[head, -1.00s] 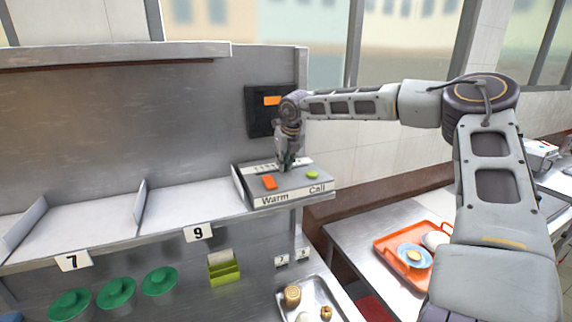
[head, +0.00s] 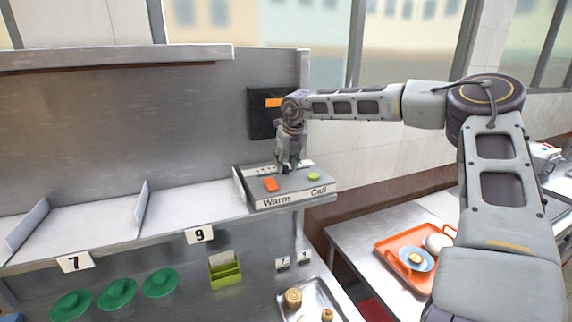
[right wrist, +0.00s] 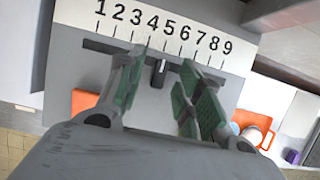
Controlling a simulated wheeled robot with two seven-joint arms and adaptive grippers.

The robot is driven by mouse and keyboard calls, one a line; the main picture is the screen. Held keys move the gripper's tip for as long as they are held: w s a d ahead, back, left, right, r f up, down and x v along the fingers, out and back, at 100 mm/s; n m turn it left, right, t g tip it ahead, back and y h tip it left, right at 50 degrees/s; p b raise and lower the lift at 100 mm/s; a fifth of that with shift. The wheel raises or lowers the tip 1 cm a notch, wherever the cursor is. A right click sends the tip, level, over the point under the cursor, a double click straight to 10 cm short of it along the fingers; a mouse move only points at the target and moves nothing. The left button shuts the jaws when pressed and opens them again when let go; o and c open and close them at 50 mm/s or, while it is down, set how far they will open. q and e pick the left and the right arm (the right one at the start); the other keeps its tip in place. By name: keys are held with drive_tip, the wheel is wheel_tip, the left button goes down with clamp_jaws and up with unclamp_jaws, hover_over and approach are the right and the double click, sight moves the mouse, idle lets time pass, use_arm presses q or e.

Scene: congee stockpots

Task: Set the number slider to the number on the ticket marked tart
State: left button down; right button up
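The number slider's panel (right wrist: 72,70) carries a scale from 1 to 9 in the right wrist view. Its dark slider knob (right wrist: 160,72) stands in the slot at about 5. My right gripper (right wrist: 162,88) is open, with one green-padded finger on each side of the knob and visible gaps to it. In the head view my right gripper (head: 289,168) is over the back of the grey control box (head: 300,185) and hides part of the scale. Two small tickets (head: 282,264) (head: 304,256) hang below the shelf; their words are too small to read. My left gripper is out of view.
The box has an orange button (head: 270,185) by "Warm" and a green one (head: 313,176) by "Call". A dark screen (head: 260,125) is behind. Shelf tags read 7 (head: 74,263) and 9 (head: 200,236). A green card holder (head: 226,274) is below.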

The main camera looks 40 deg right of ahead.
drive_tip(key=v, duration=1.1)
idle(0.8)
